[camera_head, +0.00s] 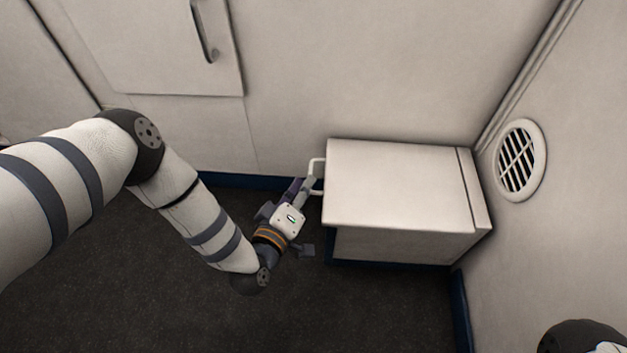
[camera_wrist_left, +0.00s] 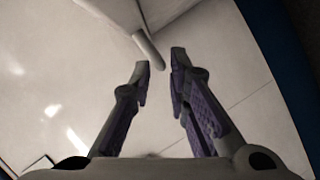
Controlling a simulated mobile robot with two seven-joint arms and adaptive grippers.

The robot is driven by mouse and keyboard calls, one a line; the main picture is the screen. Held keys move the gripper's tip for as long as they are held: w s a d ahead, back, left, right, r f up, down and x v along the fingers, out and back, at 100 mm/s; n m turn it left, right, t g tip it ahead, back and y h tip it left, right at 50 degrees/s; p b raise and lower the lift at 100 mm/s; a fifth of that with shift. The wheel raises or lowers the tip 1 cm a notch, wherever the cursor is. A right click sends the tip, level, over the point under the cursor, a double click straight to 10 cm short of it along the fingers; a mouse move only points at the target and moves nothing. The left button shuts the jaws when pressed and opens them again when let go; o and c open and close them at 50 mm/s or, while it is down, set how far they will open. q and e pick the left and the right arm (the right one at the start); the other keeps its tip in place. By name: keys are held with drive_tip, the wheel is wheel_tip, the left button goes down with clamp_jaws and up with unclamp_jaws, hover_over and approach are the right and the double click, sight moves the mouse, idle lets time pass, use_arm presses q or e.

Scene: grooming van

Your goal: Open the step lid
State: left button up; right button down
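The step is a cream box against the back wall. Its flat lid (camera_head: 395,185) lies down over the body (camera_head: 390,246). A pale loop handle (camera_head: 316,177) sticks out from the lid's left edge. My left gripper (camera_head: 306,187) is at this handle, reaching up from the lower left. In the left wrist view, the two purple-padded fingers (camera_wrist_left: 162,62) stand apart with a gap between the tips. A pale rounded bar, likely the handle (camera_wrist_left: 149,48), appears just beyond that gap. I cannot tell whether the fingers touch it. My right gripper is out of view.
A wall cabinet door (camera_head: 150,50) with a dark handle (camera_head: 205,32) is at the upper left. A round vent (camera_head: 520,160) is on the right wall, close to the step. The dark floor (camera_head: 330,310) in front of the step is clear.

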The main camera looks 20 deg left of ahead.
use_arm(q)
drive_tip(key=b+x, duration=0.1)
drive_tip(key=x, duration=0.2)
drive_tip(key=shift+f, duration=0.15)
drive_tip(key=shift+w, duration=0.35)
clamp_jaws()
